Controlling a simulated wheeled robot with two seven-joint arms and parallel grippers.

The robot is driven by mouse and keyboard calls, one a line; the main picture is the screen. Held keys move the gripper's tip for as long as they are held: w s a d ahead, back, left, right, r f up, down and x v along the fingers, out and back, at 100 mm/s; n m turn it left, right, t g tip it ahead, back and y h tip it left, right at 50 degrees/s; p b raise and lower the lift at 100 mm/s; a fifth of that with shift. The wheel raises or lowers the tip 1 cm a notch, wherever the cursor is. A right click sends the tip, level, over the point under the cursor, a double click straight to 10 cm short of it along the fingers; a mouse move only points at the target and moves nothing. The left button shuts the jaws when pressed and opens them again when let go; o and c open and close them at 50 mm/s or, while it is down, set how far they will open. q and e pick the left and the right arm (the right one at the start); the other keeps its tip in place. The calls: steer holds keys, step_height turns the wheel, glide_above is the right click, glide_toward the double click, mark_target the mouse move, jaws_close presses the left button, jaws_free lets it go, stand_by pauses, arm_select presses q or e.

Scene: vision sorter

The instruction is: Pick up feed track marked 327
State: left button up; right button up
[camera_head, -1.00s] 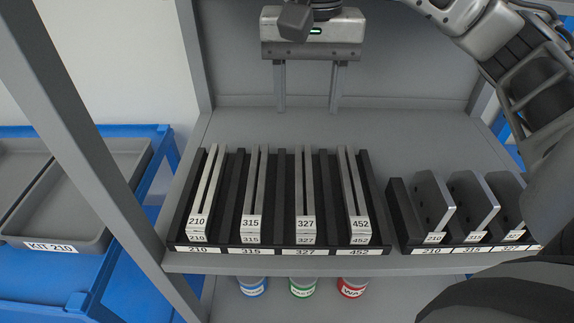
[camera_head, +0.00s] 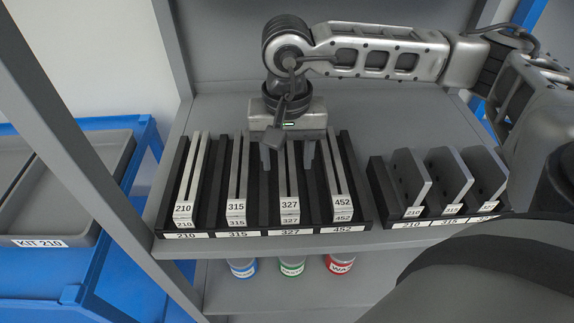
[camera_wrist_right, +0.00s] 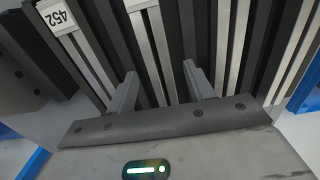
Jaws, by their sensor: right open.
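The feed track marked 327 (camera_head: 289,190) is a slim, pale metal double rail standing in the black rack, third from the left, with its label at the near end. My right gripper (camera_head: 287,160) is open and empty over the far part of this track, one finger to each side of it. In the right wrist view, the open fingers (camera_wrist_right: 160,78) straddle a pale double rail (camera_wrist_right: 150,45), next to the track marked 452. Whether the fingers touch the rail cannot be told. My left gripper is not in view.
Tracks 210 (camera_head: 191,180), 315 (camera_head: 237,185) and 452 (camera_head: 340,185) stand in the same rack (camera_head: 263,225), close on both sides. A second rack with upright plates (camera_head: 450,180) stands to the right. A grey tray marked KIT 210 (camera_head: 90,215) lies at left.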

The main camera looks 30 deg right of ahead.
steer(key=shift+f, duration=0.45)
jaws_close()
steer(key=shift+r, duration=0.1)
